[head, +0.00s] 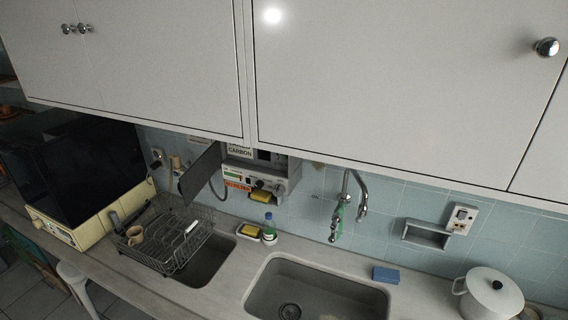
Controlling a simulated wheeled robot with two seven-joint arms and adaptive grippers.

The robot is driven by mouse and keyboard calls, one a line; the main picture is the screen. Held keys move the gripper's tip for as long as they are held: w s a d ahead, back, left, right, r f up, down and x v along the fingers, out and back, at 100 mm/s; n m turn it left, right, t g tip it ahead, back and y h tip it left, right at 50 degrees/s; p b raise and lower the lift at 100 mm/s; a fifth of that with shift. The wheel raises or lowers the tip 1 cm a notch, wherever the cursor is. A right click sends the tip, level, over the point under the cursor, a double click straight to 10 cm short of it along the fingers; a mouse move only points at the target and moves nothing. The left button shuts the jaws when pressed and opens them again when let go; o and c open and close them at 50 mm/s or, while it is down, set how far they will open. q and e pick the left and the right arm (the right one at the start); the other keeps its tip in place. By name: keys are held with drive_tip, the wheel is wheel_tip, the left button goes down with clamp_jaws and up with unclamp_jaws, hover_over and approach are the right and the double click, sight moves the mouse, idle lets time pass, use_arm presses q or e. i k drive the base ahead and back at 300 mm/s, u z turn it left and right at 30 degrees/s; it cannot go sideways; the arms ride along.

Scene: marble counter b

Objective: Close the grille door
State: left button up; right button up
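A dark flat panel (200,172) stands out at an angle at the left side of a small white wall unit (261,180) under the upper cabinets. It looks like an open door of that unit, but I cannot make out grille bars on it. The unit's front carries labels, knobs and a yellow item. Its upper part is partly hidden by the cabinets. Neither of my grippers is in view.
A wire dish rack (172,240) with a cup (134,235) stands below the panel. A large black-fronted appliance (70,168) is at left. Two sinks, a tap (341,212), a green-labelled bottle (269,230) and a white pot (490,293) line the counter. Upper cabinets (390,80) overhang it.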

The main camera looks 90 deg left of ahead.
sight(193, 180)
drive_tip(key=z, duration=0.55)
drive_tip(key=k, duration=2.7)
drive_tip(key=u, duration=2.4)
